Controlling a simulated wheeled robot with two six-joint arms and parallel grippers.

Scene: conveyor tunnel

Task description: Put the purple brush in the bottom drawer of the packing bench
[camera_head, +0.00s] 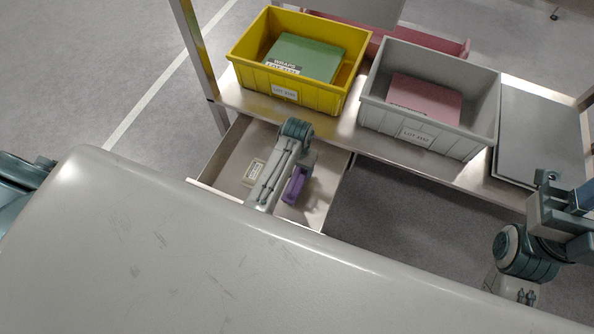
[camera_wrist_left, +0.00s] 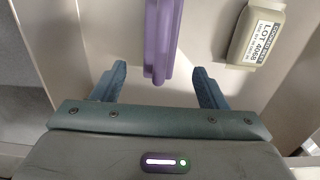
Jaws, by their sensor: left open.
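The purple brush (camera_head: 295,185) lies inside an open drawer (camera_head: 228,152) under the packing bench (camera_head: 350,128). My left arm reaches over this drawer, and its gripper is hard to make out in the head view. In the left wrist view my left gripper (camera_wrist_left: 160,70) is open. The brush (camera_wrist_left: 160,35) shows between and beyond its two fingertips, with no finger visibly closed on it. My right arm is at the lower right, clear of the drawer. Whether its gripper is open or shut does not show clearly.
A pale labelled packet (camera_head: 254,172) also lies in the drawer, left of the brush; the wrist view shows it at right (camera_wrist_left: 257,32). A yellow bin (camera_head: 335,98) with a green pack and a grey bin (camera_head: 480,105) with a pink pack stand on the bench above.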

